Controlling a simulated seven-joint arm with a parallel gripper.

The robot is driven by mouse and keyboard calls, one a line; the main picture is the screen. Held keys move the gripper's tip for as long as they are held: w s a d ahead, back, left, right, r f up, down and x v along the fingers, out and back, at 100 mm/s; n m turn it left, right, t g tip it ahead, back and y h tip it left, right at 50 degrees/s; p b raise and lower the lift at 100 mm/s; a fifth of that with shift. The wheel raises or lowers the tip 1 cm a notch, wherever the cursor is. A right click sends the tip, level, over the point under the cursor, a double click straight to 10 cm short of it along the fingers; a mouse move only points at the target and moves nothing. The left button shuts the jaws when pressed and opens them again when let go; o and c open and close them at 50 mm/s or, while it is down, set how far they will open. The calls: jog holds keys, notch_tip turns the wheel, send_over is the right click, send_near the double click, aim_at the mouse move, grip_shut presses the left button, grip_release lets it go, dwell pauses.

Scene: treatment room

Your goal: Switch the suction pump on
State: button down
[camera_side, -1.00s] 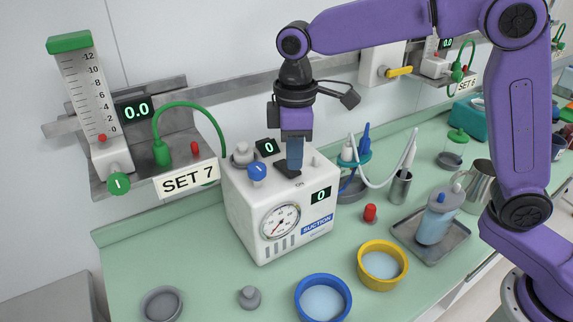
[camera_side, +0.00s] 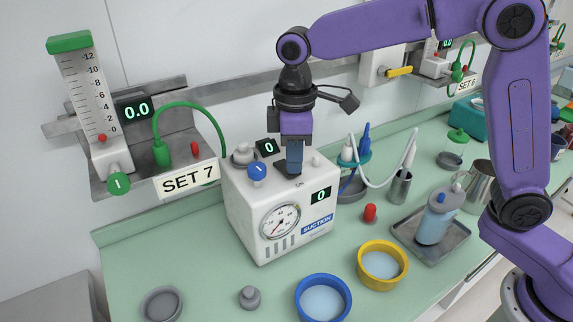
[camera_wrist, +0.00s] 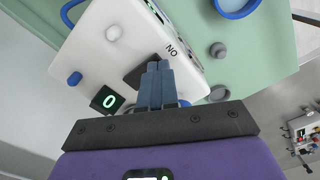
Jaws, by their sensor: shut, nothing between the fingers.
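The white suction pump (camera_side: 249,205) stands on the green counter, with a round gauge (camera_side: 281,221) and a blue SUCTION label on its front. Its front display (camera_side: 321,196) and the small display (camera_side: 268,147) at its top rear both read 0. My gripper (camera_side: 294,172) is shut and empty, pointing down at the pump's top. In the wrist view the closed fingertips (camera_wrist: 158,66) are over a black switch (camera_wrist: 138,72) beside the ON lettering. The fingers partly hide the switch, so I cannot tell its position or whether they touch it.
A blue knob (camera_side: 257,172) and a grey knob (camera_side: 243,153) rise from the pump's top left. The SET 7 wall unit (camera_side: 186,181) is at left. Blue (camera_side: 323,279) and yellow (camera_side: 383,287) bowls and a red cap (camera_side: 370,213) stand in front and to the right.

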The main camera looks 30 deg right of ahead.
jog(key=shift+f, duration=0.45)
dwell(0.3)
jog(key=shift+r, duration=3.55)
jog(key=s+d+f, duration=0.5)
jog(key=s+d, duration=0.4)
jog(key=s, duration=0.4)
jog(key=s+d+f, duration=0.6)
jog(key=s+d, duration=0.4)
jog(key=s, duration=0.3)
jog(key=shift+d+n, duration=0.25)
jog(key=shift+n, duration=0.05)
